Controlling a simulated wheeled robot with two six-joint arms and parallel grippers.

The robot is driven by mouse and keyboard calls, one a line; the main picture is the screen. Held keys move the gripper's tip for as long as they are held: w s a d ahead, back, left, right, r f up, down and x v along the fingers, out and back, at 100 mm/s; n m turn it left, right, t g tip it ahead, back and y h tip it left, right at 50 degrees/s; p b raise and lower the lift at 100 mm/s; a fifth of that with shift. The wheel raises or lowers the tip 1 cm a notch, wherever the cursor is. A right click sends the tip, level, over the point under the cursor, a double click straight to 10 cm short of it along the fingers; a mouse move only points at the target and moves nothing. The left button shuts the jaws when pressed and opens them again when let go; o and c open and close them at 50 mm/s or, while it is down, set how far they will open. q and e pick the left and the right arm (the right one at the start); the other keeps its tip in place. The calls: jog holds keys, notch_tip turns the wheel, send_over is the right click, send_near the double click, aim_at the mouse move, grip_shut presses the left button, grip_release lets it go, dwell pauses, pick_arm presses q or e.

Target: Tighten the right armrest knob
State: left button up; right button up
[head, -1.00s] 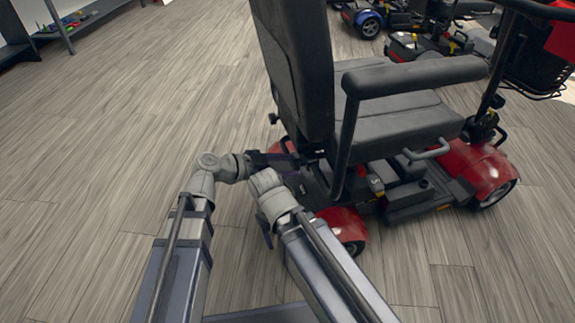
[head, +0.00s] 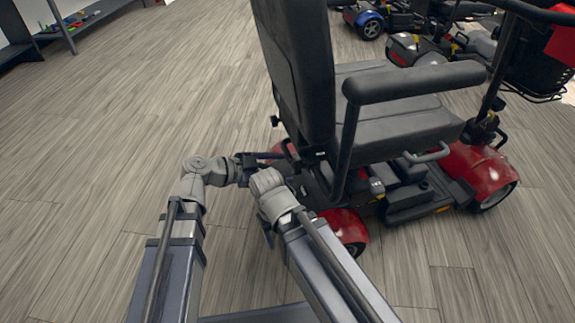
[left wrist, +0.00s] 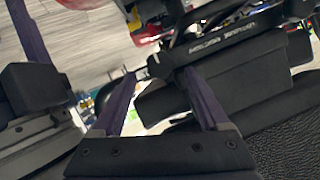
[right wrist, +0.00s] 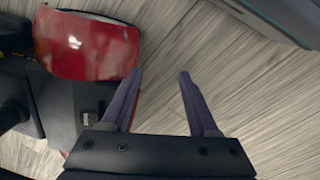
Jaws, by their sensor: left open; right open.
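The red scooter's seat stands with its backrest (head: 297,75) toward me. Its right armrest (head: 420,80) is on the near side, on a bent black post (head: 347,145). My left gripper (head: 272,157) is open and empty, low behind the backrest. In the left wrist view a dark rounded end on a lettered black bar (left wrist: 235,32) lies just beyond its fingertips (left wrist: 160,75); I cannot tell whether it is the armrest knob. My right gripper is mostly hidden by its own arm in the head view; the right wrist view shows it open (right wrist: 160,72) and empty.
A red rear fender (head: 342,226) is beside my right arm and also shows in the right wrist view (right wrist: 87,47). More scooters (head: 420,45) stand at the back right. A dark shelf (head: 80,22) is at the far left. The wooden floor at left is clear.

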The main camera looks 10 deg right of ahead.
pick_arm(q)
jog(key=p+v, duration=0.1)
jog(key=v, duration=0.3)
jog(key=shift+s+a+r, duration=0.1)
jog(key=shift+a, duration=0.25)
pick_arm(e)
jog(key=shift+r, duration=0.9)
